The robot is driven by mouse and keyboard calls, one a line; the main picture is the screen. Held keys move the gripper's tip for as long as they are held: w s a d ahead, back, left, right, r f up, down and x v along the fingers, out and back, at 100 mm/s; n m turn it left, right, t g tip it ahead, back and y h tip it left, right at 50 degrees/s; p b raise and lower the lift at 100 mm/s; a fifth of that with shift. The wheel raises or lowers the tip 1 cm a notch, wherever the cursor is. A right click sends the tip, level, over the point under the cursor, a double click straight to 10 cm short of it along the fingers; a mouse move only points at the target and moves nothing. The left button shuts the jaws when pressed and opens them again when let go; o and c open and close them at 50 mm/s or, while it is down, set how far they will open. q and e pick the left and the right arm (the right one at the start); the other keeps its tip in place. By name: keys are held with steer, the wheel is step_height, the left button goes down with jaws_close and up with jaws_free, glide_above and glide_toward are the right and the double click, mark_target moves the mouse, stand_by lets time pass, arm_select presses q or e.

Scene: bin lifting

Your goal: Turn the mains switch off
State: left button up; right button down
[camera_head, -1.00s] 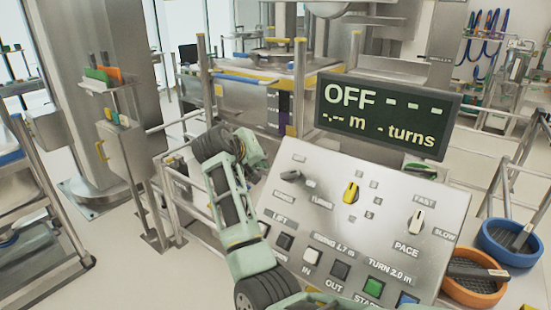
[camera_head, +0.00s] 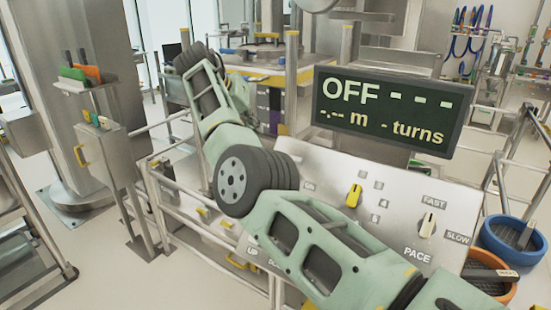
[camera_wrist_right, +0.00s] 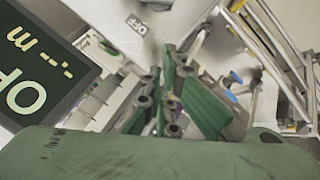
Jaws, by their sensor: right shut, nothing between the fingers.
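No part can be surely told as the mains switch. The sloped control panel (camera_head: 390,183) stands in front of me, its left half largely hidden by my right arm. An ON label shows beside that arm. In the right wrist view, an OFF label (camera_wrist_right: 136,25) lies on a pale surface, near a grey part (camera_wrist_right: 156,5) cut off by the top edge. The display (camera_head: 386,110) above the panel reads OFF with dashes. My right gripper (camera_wrist_right: 166,92) is shut and empty; its fingers look clear of the panel. My left gripper is out of view.
A yellow knob (camera_head: 354,195) and a white PACE switch (camera_head: 427,224) sit on the panel. A blue bin (camera_head: 513,243) and an orange bin (camera_head: 490,278) stand at right. A grey cabinet (camera_head: 108,155) and rails stand at left.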

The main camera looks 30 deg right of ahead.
steer(key=p+x, duration=0.3)
steer(key=x, duration=0.6)
steer(key=shift+d+f, duration=0.2)
steer(key=shift+d, duration=0.15)
steer(key=shift+f, duration=0.4)
steer(key=shift+s+f, duration=0.2)
steer(key=shift+s+a+f+p, duration=0.4)
steer(key=shift+s+a+p, duration=0.1)
steer(key=shift+s, duration=0.25)
steer(key=shift+s+f, duration=0.45)
steer(key=shift+f, duration=0.05)
